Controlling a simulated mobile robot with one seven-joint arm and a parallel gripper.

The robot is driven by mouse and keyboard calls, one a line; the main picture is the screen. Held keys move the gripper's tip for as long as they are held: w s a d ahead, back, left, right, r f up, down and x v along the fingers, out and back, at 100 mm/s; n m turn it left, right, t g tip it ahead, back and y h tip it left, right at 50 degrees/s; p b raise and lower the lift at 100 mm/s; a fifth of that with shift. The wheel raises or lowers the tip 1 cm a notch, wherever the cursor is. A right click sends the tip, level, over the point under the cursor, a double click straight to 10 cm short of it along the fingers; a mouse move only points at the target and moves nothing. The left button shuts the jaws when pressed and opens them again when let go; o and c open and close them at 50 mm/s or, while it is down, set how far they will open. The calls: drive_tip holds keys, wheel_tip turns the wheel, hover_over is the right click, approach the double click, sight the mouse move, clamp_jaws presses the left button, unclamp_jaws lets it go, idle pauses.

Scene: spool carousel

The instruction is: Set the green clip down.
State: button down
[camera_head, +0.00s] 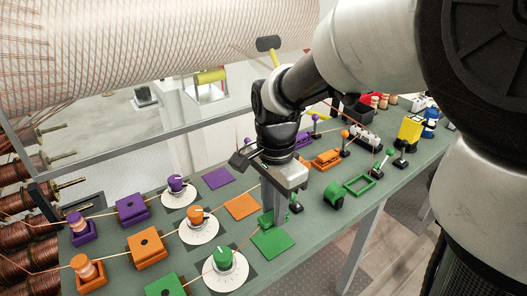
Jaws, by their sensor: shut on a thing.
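I cannot tell whether the clip touches the table or pad. A green dial knob (222,257) on a white disc stands to the left of the pad.
A green rounded piece (335,196) and a green open frame (360,184) lie right of my gripper. Orange (242,206) and purple (218,178) pads lie behind left. An orange knob (196,215) and thin wires are close by. The table's front edge runs along the right.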

sight(273, 228)
drive_tip(key=shift+f+b, duration=0.35)
drive_tip(key=shift+f, duration=2.8)
drive_tip(key=shift+f, duration=0.1)
drive_tip(key=c, duration=1.5)
unclamp_jaws()
